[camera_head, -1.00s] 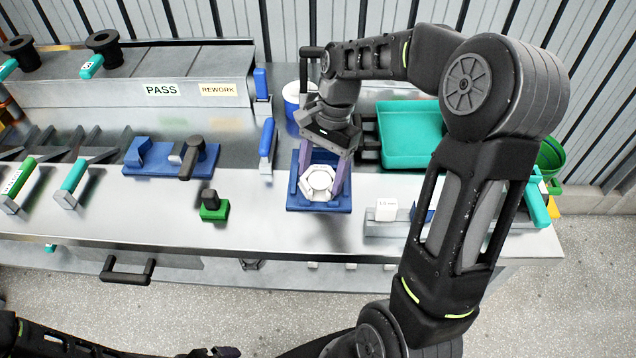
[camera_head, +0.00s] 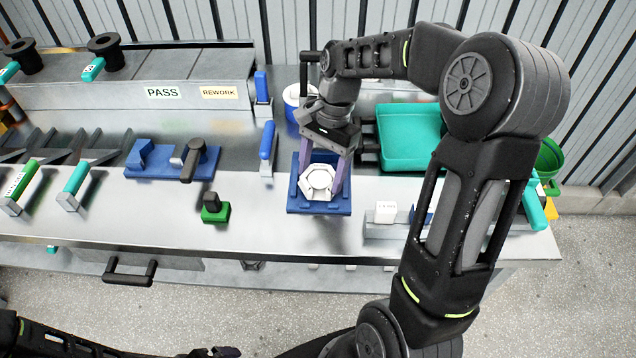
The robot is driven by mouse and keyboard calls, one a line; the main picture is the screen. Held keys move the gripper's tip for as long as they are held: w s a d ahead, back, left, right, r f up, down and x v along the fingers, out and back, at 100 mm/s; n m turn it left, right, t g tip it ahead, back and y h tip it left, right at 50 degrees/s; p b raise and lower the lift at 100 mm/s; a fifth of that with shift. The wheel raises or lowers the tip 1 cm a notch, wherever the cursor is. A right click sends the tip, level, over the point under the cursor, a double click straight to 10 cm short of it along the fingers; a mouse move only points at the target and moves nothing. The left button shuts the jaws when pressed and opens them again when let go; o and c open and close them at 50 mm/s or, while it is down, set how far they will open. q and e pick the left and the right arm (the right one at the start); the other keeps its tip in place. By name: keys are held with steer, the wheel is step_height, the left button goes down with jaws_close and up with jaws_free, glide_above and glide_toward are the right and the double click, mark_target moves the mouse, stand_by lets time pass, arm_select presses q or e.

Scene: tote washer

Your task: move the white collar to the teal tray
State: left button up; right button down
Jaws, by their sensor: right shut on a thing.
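The white collar (camera_head: 319,180) is a hexagonal ring in the blue fixture (camera_head: 318,208) at the middle of the bench. My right gripper (camera_head: 322,182) reaches down over it from behind, with its purple fingers on both sides of the collar, shut on it. I cannot tell whether the collar is lifted off the fixture. The teal tray (camera_head: 408,160) stands to the right of the gripper and looks empty; my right arm hides its right part. My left gripper (camera_head: 232,352) is low at the bottom edge, and its jaws are too unclear to read.
A blue clamp fixture (camera_head: 172,160) and a small green block with a black knob (camera_head: 215,209) are to the left. A blue-handled tool (camera_head: 267,143) stands close left of the gripper. A small white block (camera_head: 385,210) sits at the front right.

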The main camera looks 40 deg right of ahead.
steer(key=shift+r+p, duration=2.25)
steer(key=shift+r, duration=0.6)
arm_select(q)
steer(key=r, duration=0.4)
steer(key=shift+s+a+r, duration=0.15)
steer(key=shift+s+r, duration=0.05)
steer(key=shift+s, duration=0.1)
